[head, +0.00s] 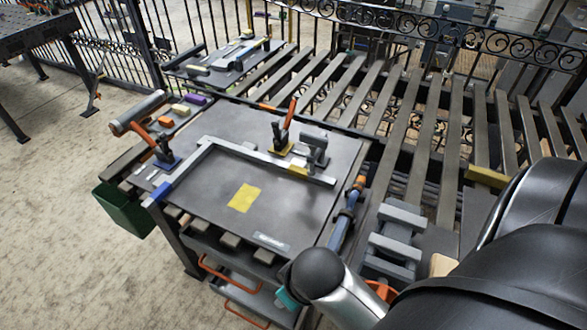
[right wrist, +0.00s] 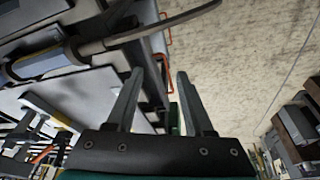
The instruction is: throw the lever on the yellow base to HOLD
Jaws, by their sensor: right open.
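The lever (head: 289,112) has an orange handle on a dark clamp body and stands roughly upright, tipped slightly right, on a yellow base (head: 275,151) at the back of the work table. No HOLD marking is readable. My left gripper is not in view.
A grey angled metal frame (head: 180,174) lies on the table (head: 215,235). A grey clamp (head: 314,143) stands right of the lever. A yellow square (head: 244,197) marks the bare tabletop. A blue-handled tool (head: 343,222) lies along the right edge. A green bin (head: 124,210) hangs at left.

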